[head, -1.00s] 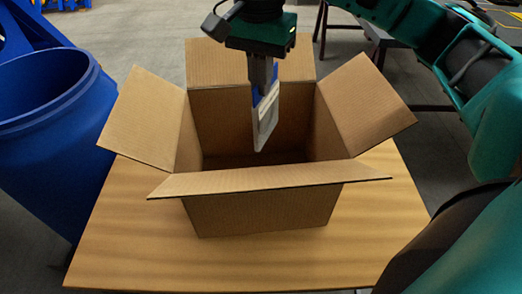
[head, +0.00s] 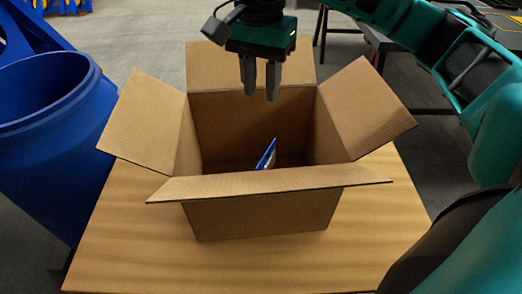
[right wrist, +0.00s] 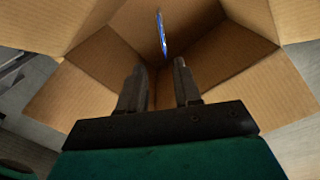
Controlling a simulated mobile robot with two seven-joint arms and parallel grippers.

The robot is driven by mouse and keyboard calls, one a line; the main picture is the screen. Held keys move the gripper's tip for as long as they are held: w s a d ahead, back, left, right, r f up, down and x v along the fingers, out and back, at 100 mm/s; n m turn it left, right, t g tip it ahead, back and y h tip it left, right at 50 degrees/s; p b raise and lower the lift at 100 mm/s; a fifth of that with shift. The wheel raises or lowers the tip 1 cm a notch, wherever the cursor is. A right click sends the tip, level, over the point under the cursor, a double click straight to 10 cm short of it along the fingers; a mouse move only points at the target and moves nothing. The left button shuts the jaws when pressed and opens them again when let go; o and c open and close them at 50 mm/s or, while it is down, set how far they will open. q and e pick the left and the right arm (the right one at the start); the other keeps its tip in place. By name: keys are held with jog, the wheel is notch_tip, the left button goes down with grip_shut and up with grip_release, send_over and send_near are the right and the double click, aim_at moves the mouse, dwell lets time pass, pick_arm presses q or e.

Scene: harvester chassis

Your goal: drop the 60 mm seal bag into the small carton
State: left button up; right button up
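The small carton (head: 262,215) stands open on a wooden table, its flaps folded outward. The seal bag (head: 267,155), with a blue edge, is inside the carton, mostly hidden behind the front flap. In the right wrist view the bag (right wrist: 161,33) shows edge-on within the carton, apart from the fingers. Whether it touches the carton floor I cannot tell. My right gripper (head: 260,95) is open and empty above the carton, toward its back; its parted fingers also show in the right wrist view (right wrist: 160,80). My left gripper is not in view.
A large blue barrel (head: 50,140) stands left of the wooden table (head: 130,240). The carton's flaps stick out on all sides below my right gripper. Bare table top lies in front of the carton.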

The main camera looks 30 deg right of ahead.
notch_tip(320, 180, up, 13)
jog(key=p, duration=0.1)
jog(key=shift+f+p, duration=0.2)
jog(key=shift+p, duration=0.2)
jog(key=shift+a, duration=0.1)
dwell(0.3)
